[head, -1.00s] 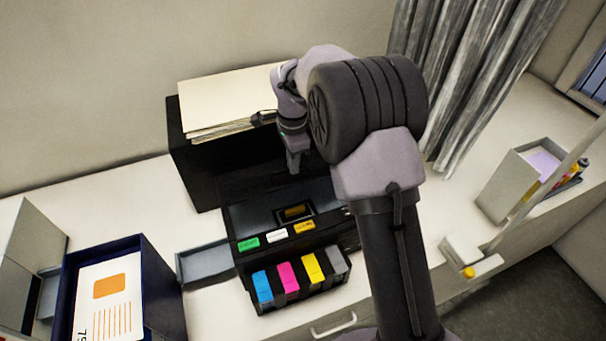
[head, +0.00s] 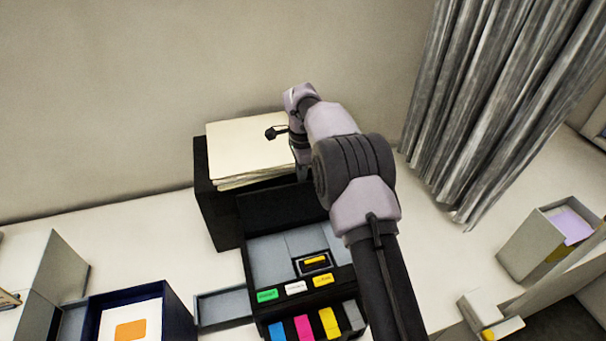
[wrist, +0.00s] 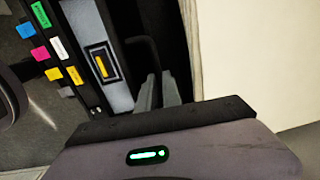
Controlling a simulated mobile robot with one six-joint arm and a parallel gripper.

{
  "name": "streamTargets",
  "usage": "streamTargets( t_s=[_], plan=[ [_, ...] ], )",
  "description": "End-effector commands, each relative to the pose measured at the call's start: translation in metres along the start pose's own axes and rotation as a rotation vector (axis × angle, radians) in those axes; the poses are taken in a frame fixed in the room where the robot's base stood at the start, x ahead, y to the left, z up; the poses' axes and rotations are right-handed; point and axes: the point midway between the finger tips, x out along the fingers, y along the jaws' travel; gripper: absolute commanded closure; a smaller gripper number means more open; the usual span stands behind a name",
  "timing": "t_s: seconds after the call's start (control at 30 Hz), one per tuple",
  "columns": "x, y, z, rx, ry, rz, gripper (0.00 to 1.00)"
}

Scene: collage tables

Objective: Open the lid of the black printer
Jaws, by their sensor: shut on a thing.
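The black printer (head: 262,279) stands on the white counter. Its front bears green, white and yellow labels above cyan, magenta, yellow and grey cartridges. Its black lid (head: 275,209) stands raised at the back, baring a grey interior with a small yellow-marked slot. My gripper is at the lid's right side in the head view, its fingertips hidden there. In the wrist view my gripper (wrist: 160,88) is shut on the dark bent handle (wrist: 146,48) of the lid; the exact contact is partly hidden. The labels and the slot also show at the left of the wrist view.
A black box with a stack of cream paper (head: 245,150) stands right behind the printer. A grey tray (head: 222,308) juts out at its left, near a dark blue box (head: 172,310). A grey bin (head: 535,245) stands far right.

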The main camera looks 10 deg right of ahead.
Motion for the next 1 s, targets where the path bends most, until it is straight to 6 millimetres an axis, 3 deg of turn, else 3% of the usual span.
streamTargets(
  t_s=[0.67,0.7,0.77,1.0],
  plan=[
    [0.0047,-0.0055,0.0003,-0.001,-0.001,0.006,1.0],
    [0.0046,-0.0055,0.0003,-0.001,-0.001,0.006,0.83],
    [0.0041,-0.0058,0.0003,-0.001,0.0,0.005,0.72],
    [0.0026,-0.0065,0.0001,0.0,0.0,0.002,0.69]
  ],
)
